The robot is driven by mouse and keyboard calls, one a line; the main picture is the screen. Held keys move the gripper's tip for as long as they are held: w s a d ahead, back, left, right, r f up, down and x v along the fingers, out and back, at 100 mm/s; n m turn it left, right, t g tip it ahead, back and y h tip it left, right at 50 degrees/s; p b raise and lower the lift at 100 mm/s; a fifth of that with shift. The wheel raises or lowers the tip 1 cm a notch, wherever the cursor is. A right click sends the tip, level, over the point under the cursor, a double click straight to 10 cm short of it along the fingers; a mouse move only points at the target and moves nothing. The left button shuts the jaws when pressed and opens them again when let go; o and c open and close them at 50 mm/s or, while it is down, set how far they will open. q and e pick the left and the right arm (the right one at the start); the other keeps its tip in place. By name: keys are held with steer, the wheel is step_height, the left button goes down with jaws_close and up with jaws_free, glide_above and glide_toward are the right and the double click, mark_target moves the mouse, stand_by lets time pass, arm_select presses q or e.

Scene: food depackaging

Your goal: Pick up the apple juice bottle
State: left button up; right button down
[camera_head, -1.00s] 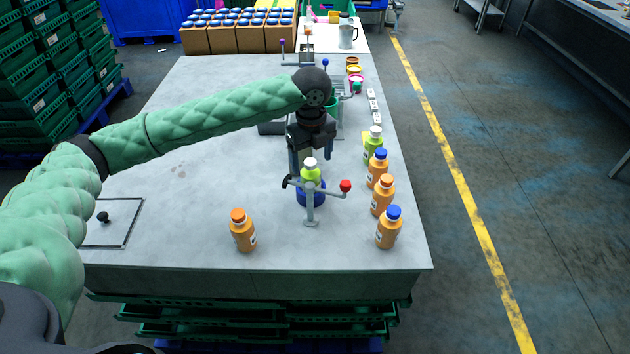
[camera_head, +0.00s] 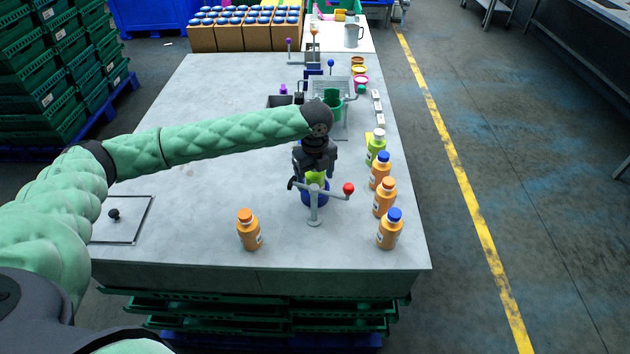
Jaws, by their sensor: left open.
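A green bottle (camera_head: 316,179), which looks like the apple juice, stands upright in a blue holder (camera_head: 309,197) with a grey clamp (camera_head: 315,209) with a red knob in front of it. My left gripper (camera_head: 315,172) points down over this bottle, open, with its fingers around the bottle's top. The gripper hides the cap, and I cannot tell whether the fingers touch the bottle. A second green bottle (camera_head: 376,150) with a white cap stands to the right, at the back of a row. My right gripper is not in view.
Orange bottles (camera_head: 384,200) stand in the row along the table's right edge, and one orange bottle (camera_head: 249,231) stands alone at the front. A second fixture (camera_head: 331,92) and small jars (camera_head: 359,78) are farther back. The table's left half (camera_head: 200,150) is mostly clear.

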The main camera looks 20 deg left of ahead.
arm_select(q)
steer(key=shift+f, duration=0.25)
steer(key=c, duration=1.2)
steer(key=shift+r, duration=0.1)
